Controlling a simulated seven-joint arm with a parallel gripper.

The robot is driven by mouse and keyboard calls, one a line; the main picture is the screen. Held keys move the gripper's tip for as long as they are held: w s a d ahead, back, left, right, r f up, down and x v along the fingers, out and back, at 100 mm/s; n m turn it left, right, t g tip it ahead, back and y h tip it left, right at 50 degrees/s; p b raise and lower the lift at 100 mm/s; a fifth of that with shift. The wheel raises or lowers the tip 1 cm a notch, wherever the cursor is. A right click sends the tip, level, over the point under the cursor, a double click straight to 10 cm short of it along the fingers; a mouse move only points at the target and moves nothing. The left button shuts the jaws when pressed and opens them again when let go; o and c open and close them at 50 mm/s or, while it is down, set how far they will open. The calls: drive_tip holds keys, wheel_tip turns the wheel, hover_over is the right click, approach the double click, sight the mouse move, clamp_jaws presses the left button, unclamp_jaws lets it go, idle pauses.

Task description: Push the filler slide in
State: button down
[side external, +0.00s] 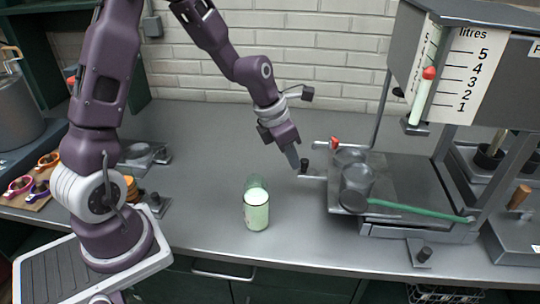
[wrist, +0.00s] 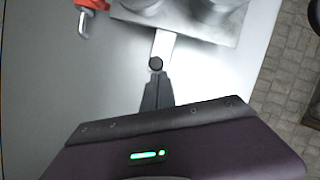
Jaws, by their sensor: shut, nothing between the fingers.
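The filler slide looks to be the flat metal plate (side external: 345,207) under the filler, carrying round metal parts, with a narrow bar (side external: 312,178) and a dark knob (side external: 305,166) sticking out at its left. In the wrist view the knob (wrist: 156,63) sits on the bar (wrist: 163,46), just beyond my fingertips (wrist: 157,78). My gripper (side external: 296,166) is shut and empty, pointing down just left of the knob. It appears very close to the knob; I cannot tell whether they touch. The filler (side external: 470,75) has a litre scale from 1 to 5.
A green-tinted glass jar with pale contents (side external: 256,212) stands on the grey counter (side external: 220,150), left of the slide. A green rod (side external: 420,211) lies across the front.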

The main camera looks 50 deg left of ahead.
hover_over(337, 176)
drive_tip(key=s+a, duration=0.2)
drive_tip(key=s, duration=0.1)
drive_tip(key=shift+w+d, duration=0.15)
drive_tip(key=shift+d, duration=0.1)
drive_tip(key=shift+w+d+r, duration=0.15)
drive_tip(key=shift+w+d, duration=0.25)
